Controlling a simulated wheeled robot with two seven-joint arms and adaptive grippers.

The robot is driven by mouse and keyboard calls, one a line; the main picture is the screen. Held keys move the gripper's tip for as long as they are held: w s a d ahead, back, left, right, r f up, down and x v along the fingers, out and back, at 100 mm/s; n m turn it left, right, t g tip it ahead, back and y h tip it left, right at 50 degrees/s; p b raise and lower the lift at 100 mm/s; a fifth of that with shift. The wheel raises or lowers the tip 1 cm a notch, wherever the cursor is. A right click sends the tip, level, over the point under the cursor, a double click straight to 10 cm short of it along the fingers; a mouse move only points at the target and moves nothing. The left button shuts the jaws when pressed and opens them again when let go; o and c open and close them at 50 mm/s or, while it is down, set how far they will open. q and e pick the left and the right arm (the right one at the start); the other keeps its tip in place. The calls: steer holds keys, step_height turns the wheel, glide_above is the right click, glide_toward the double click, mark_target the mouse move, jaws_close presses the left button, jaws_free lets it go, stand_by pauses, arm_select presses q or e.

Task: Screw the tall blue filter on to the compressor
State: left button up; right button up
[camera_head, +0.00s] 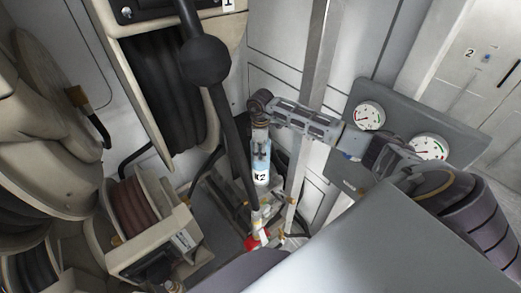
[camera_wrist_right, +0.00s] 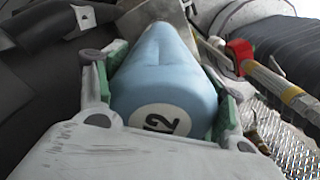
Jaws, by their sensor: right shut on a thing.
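The tall blue filter (camera_head: 262,174) is in my right gripper, near the middle of the head view, with a white round label whose marking ends in 2. In the wrist view the filter (camera_wrist_right: 160,65) fills the middle, its label towards the palm. My right gripper (camera_head: 262,152) is shut on it, with green-padded fingers on both sides of it in the wrist view. The filter hangs above pipework. I cannot make out the compressor or whether the filter's far end touches anything. My left gripper is not in view.
A red valve part (camera_head: 255,242) sits on pipes below the filter, and shows at the right of the wrist view (camera_wrist_right: 240,54). A brown hose reel (camera_head: 135,205) stands lower left. A gauge panel (camera_head: 400,105) is at right.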

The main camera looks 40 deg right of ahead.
steer(key=shift+m, duration=2)
steer(key=o, duration=1.8)
steer(key=shift+o, duration=0.2)
steer(key=shift+o, duration=0.7)
steer(key=shift+r, duration=0.1)
steer(key=shift+r, duration=2.4)
